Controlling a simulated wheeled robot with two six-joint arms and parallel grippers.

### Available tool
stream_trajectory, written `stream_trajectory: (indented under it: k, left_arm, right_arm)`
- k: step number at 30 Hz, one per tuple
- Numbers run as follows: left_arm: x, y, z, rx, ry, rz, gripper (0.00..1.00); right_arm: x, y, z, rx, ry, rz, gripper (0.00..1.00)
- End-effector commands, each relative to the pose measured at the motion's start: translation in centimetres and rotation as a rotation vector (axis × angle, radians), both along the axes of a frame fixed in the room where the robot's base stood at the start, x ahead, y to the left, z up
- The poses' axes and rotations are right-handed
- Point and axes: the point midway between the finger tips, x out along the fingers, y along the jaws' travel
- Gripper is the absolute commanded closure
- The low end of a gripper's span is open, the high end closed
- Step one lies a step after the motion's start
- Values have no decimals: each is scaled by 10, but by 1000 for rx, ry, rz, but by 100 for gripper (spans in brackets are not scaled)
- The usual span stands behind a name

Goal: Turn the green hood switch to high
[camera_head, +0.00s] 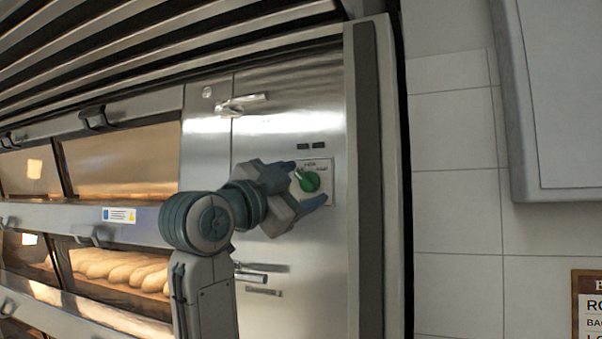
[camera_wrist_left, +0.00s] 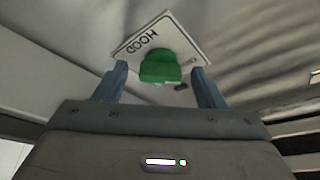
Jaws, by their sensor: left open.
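The green hood switch (camera_head: 308,181) is a round knob on a pale label plate (camera_head: 325,168) on the steel oven front. In the left wrist view the green switch (camera_wrist_left: 160,68) sits on the plate marked HOOD (camera_wrist_left: 140,40). My left gripper (camera_head: 304,184) is open, with one blue-grey finger above the knob and one below it. In the left wrist view my left gripper (camera_wrist_left: 160,86) has a finger on either side of the knob, with gaps showing. I cannot read the switch's setting. My right gripper is not in view.
Bread loaves (camera_head: 120,268) show behind the lower oven door at left. A steel handle (camera_head: 242,103) is above the switch and another handle (camera_head: 255,268) is below it. A dark vertical edge (camera_head: 369,180) is right of the panel, with tiled wall (camera_head: 455,200) beyond.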

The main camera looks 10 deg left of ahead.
Motion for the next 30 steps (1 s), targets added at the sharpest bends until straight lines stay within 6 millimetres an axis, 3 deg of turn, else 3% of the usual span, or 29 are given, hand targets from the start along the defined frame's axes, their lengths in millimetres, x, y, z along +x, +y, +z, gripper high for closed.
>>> stream_trajectory:
  k: [4,11,18,30]
  left_arm:
    - [5,-3,2,0,-1,-1,36]
    - [5,-3,1,0,-1,-1,36]
    - [5,-3,1,0,-1,-1,81]
    - [5,-2,0,67,-13,-1,81]
  right_arm:
    - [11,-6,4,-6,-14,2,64]
    - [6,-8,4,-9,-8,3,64]
    - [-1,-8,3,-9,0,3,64]
    - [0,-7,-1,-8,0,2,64]
